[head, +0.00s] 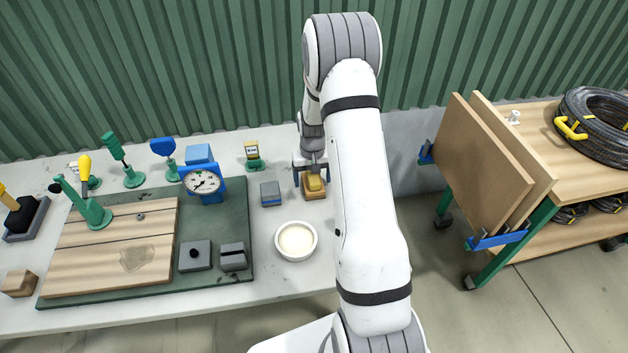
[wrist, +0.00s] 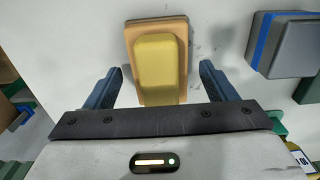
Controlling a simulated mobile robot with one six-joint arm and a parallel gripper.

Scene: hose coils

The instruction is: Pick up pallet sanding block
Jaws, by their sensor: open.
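The sanding block, a yellow rounded block on a flat tan wooden base, lies on the white bench and shows in the head view (head: 314,184). In the wrist view (wrist: 160,65) it is in the middle, long side running away from me. My gripper (head: 311,172) is open and points down over the block. In the wrist view my gripper's dark blue fingers (wrist: 160,77) stand on either side of the block, with a gap on each side. The block appears to rest on the bench, not held.
A grey-and-blue block (head: 270,193) lies close left of the sanding block. A cream bowl (head: 296,241) stands in front. A green mat (head: 220,272) holds a wooden board (head: 110,250) and a dial gauge (head: 202,182). A cart with hose coils (head: 597,125) stands right.

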